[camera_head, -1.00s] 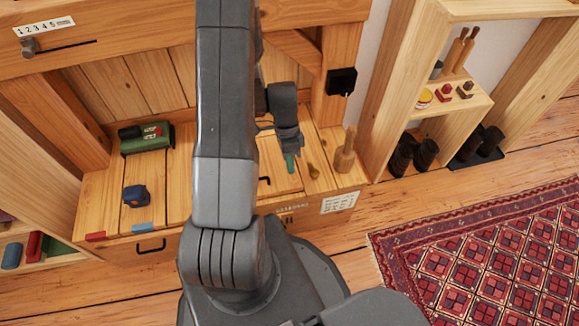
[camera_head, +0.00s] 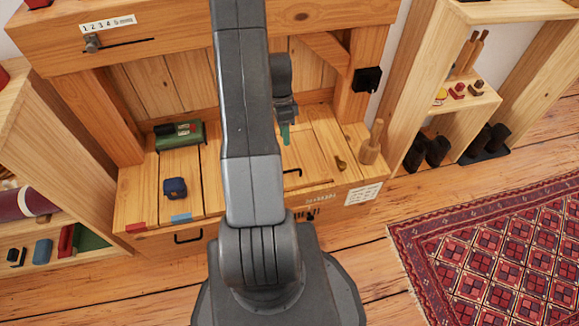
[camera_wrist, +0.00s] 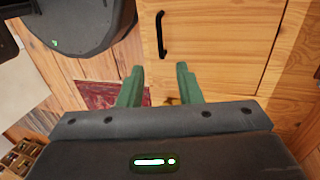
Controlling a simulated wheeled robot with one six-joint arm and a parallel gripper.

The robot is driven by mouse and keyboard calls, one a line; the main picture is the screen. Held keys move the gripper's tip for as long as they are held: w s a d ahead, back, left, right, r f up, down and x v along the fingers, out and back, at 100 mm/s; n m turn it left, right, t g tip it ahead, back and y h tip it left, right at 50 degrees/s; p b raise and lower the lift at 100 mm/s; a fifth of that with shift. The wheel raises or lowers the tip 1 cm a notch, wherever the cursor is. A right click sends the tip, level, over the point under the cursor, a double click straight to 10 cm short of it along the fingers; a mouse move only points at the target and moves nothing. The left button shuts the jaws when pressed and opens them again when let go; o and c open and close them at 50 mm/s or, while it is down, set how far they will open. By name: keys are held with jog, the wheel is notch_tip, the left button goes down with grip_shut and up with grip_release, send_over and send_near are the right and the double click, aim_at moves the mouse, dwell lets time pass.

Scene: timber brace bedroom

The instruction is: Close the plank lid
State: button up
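The plank lid (camera_head: 300,188) appears as a wooden panel in the bench top, right of my arm, with a black bar handle (camera_head: 292,172) near its front edge. My arm hides part of it, and I cannot tell how far it is raised. In the wrist view the panel (camera_wrist: 215,45) fills the upper right, and its black handle (camera_wrist: 161,35) lies ahead of the fingers. My gripper (camera_head: 285,134) hangs above the bench, behind the handle in the head view. Its green fingers (camera_wrist: 158,87) are apart with nothing between them.
A green box (camera_head: 180,135) and a blue object (camera_head: 174,188) sit on the bench's left. A wooden peg (camera_head: 371,145) stands at its right end. Shelves (camera_head: 455,100) flank the bench. A red rug (camera_head: 490,240) lies on the floor at right.

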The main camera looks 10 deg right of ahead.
jog(key=b+x, duration=0.2)
jog(key=x, duration=1)
jog(key=shift+s+f+b, duration=0.15)
jog(key=shift+f+b, duration=0.1)
jog(key=shift+b, duration=0.05)
grip_shut()
